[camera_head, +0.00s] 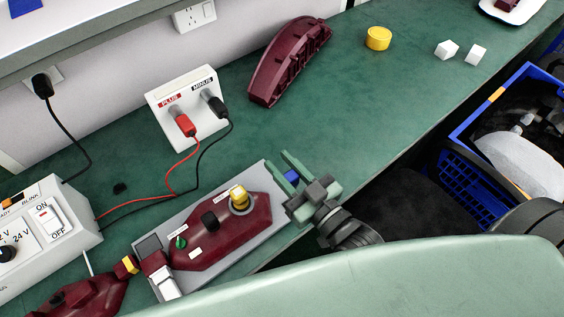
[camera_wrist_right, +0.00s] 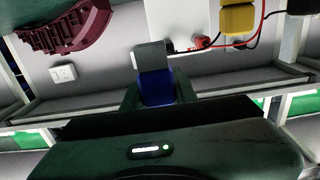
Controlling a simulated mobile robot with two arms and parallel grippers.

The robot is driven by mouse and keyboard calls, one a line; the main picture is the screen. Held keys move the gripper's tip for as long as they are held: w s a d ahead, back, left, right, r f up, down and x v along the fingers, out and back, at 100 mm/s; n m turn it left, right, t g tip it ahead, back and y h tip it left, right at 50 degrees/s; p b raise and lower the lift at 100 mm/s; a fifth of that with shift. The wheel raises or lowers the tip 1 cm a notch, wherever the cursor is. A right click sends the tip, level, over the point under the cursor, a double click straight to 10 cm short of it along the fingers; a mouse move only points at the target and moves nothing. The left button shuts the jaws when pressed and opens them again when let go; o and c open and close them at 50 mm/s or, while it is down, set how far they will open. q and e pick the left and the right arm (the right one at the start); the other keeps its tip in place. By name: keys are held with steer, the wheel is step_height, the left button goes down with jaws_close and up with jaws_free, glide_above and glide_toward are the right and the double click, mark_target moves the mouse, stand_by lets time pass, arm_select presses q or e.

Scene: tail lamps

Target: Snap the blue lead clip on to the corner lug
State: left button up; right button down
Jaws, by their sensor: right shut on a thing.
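My right gripper (camera_head: 289,174) reaches in from the right, over the right end of a grey plate. It is shut on the blue clip (camera_head: 291,176), a small part of which shows between the fingers. In the right wrist view the blue clip (camera_wrist_right: 157,88) sits between the fingers, with a grey piece (camera_wrist_right: 152,56) beyond it. A maroon lamp unit (camera_head: 200,252) lies on the grey plate (camera_head: 258,203), with a yellow bulb (camera_head: 239,197), a black knob and a green part. I cannot tell which part is the corner lug. My left gripper is not in view.
A white PLUS/MINUS panel (camera_head: 187,103) with red and black leads stands behind. A white switch box (camera_head: 38,238) is at left. A maroon lens (camera_head: 290,60), yellow cap (camera_head: 378,38) and two white cubes lie farther back. Blue crates (camera_head: 472,190) stand at right.

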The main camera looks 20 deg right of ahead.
steer(key=shift+f+b, duration=1.6)
steer(key=shift+f, duration=1.2)
steer(key=shift+p, duration=0.35)
steer(key=shift+r+p, duration=0.1)
steer(key=shift+p, duration=0.25)
steer(key=shift+f, duration=0.2)
